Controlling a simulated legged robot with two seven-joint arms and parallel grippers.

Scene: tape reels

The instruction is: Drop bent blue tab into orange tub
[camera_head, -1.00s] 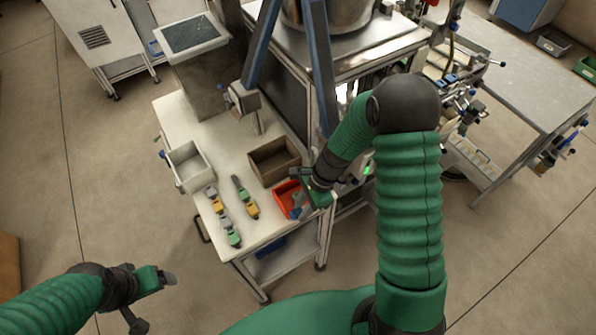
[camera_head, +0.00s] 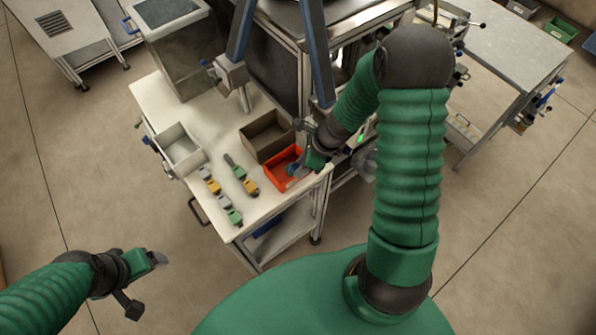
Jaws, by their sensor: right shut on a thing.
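The orange tub (camera_head: 273,174) stands on the white table near its right edge, beside a brown bin. My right gripper (camera_head: 299,170) is over the right part of the tub. It is shut on a small blue piece, the bent blue tab (camera_head: 292,170), which shows at the fingertips above or inside the tub; its height is hard to tell. The gripper partly hides the tub's right side. My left gripper (camera_head: 160,260) hangs over the floor at lower left, away from the table; its fingers are too small to tell whether they are apart.
A brown bin (camera_head: 250,137) stands behind the tub, and a grey-white bin (camera_head: 163,146) is at the table's left. Several yellow, green and grey pieces (camera_head: 213,186) lie between them. A blue-legged frame (camera_head: 238,40) stands behind.

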